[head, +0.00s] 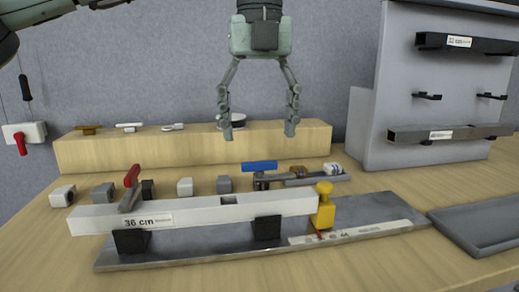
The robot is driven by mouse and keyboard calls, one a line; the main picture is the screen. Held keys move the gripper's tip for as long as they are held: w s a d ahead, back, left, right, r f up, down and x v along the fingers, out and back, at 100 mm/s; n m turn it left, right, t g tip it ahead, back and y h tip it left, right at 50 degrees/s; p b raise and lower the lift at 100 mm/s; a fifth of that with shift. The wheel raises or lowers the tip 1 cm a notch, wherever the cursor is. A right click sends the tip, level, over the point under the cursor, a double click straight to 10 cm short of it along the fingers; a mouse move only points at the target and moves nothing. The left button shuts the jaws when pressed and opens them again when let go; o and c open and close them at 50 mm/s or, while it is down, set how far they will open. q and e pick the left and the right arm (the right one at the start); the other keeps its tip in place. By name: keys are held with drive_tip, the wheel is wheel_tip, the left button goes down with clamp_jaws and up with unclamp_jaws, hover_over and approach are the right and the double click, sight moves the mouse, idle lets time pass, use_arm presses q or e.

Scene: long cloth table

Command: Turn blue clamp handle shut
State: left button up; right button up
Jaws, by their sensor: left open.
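The blue clamp handle (259,166) is a short flat bar on a dark pivot at the left end of a small metal clamp (315,180), on the table behind the white beam. It lies roughly level and crosswise in the picture. My left gripper (260,135) points down from the top, its two fingers spread wide and empty. Its fingertips show above the blue handle, apart from it, in front of the wooden block. My right gripper is not in view.
A wooden block (200,148) stands behind. A grey rack (400,110) and grey tray (490,222) are at right.

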sight(259, 162)
use_arm(q)
wheel_tip(259, 162, down, 4)
drive_tip(key=shift+f, duration=0.35)
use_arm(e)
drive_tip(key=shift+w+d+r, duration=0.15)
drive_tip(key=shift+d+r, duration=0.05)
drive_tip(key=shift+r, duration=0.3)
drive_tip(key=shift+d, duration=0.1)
use_arm(q)
drive_tip(key=shift+c, duration=0.3)
drive_tip(key=c, duration=1.1)
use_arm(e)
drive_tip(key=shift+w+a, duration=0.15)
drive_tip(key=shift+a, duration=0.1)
